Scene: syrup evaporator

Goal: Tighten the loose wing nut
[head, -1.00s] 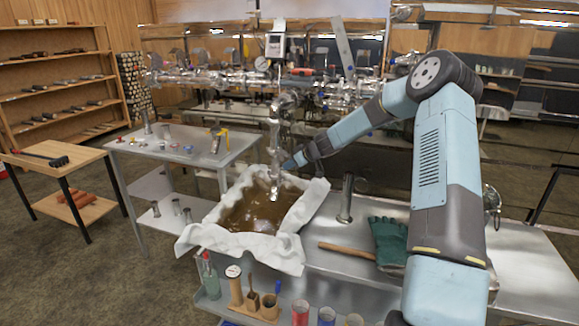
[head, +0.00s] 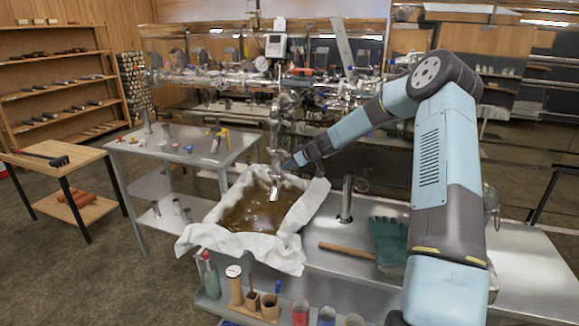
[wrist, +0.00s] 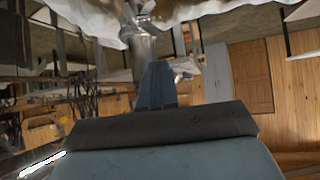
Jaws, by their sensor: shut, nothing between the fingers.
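A shiny vertical pipe fitting (head: 276,150) comes down over a basin of brown liquid (head: 255,212). My gripper (head: 291,163) is beside the lower part of this pipe, on its right, pointing left and slightly down. In the wrist view my gripper (wrist: 155,85) is shut, with its blue fingers together and empty. Their tips end close to a metallic pipe part (wrist: 142,45); I cannot tell if they touch it.
White cloth (head: 270,250) drapes the basin's rim. A metal post (head: 346,200), a green glove (head: 388,242) and a wooden handle (head: 346,250) are on the steel bench right of it. Jars (head: 300,312) stand in front. A side table (head: 190,150) with small parts stands left.

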